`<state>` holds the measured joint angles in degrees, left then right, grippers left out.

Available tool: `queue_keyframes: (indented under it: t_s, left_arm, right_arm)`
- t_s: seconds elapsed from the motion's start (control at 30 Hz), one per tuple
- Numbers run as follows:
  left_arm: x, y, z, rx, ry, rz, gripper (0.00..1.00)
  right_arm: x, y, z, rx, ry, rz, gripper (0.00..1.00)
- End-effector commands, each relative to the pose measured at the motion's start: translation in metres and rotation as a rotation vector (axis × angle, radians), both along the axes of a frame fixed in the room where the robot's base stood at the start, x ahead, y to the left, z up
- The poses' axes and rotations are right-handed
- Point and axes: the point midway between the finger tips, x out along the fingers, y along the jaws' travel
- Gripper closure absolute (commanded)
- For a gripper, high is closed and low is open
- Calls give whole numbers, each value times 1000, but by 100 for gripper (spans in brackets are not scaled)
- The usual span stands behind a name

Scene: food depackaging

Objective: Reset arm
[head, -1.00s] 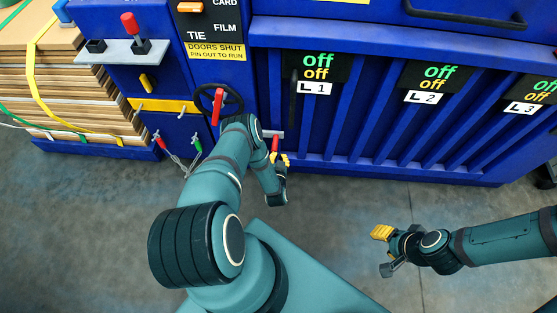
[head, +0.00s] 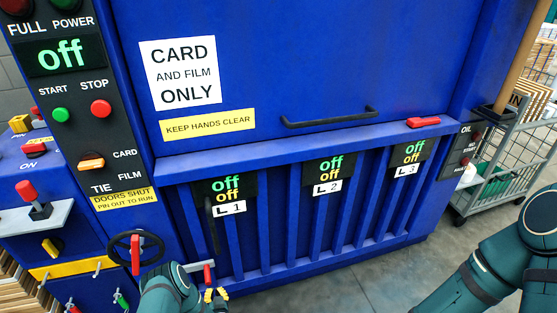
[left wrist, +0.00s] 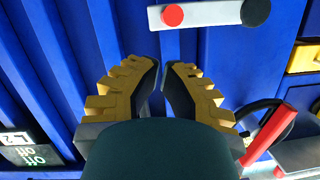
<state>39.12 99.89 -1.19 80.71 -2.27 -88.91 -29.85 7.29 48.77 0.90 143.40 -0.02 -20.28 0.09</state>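My left gripper (head: 215,295) is at the bottom of the head view, in front of the blue baler's lower front. Its yellow ridged fingers also show in the left wrist view (left wrist: 162,75), with a gap between them and nothing held. A grey bar with a red end (head: 208,272) is just above the gripper; it also shows in the left wrist view (left wrist: 205,14), beyond the fingertips and apart from them. My right arm comes in at the lower right of the head view, and its gripper is out of the picture.
The blue baler (head: 300,60) fills most of the head view. A black handwheel with a red handle (head: 136,254) is left of my left gripper. A control panel (head: 70,110) is at the left, and a wire cart (head: 505,165) stands at the right. Grey floor shows below right.

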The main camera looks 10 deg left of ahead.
Motion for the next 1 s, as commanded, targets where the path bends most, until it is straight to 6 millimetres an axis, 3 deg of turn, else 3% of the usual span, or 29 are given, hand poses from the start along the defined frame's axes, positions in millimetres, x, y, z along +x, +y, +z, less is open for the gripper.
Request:
queue_keyframes:
  t_s: [0.13, 0.23, 0.37, 0.47, 0.57, 0.7, 0.9, 1.0]
  left_arm:
    - [10, -9, 7, -48, 22, -29, 100]
    - [25, -30, 22, -154, 74, -90, 100]
    - [36, -80, 53, -351, 201, -194, 100]
    - [28, -123, 83, -498, 323, -266, 100]
    - [5, -167, 116, -629, 462, -326, 100]
    - [-49, -221, 166, -776, 677, -389, 100]
    - [-127, -260, 216, -884, 918, -418, 100]
    - [-149, -268, 228, -905, 982, -420, 100]
  right_arm:
    - [0, 0, 0, 0, 0, 0, 53]
    - [0, 0, 0, 0, 0, 0, 53]
    - [0, 0, 0, 0, 0, 0, 53]
    - [0, 0, 0, 0, 0, 0, 53]
    - [0, 0, 0, 0, 0, 0, 53]
    - [0, 0, 0, 0, 0, 0, 53]
    - [0, 0, 0, 0, 0, 0, 53]
    - [0, 0, 0, 0, 0, 0, 53]
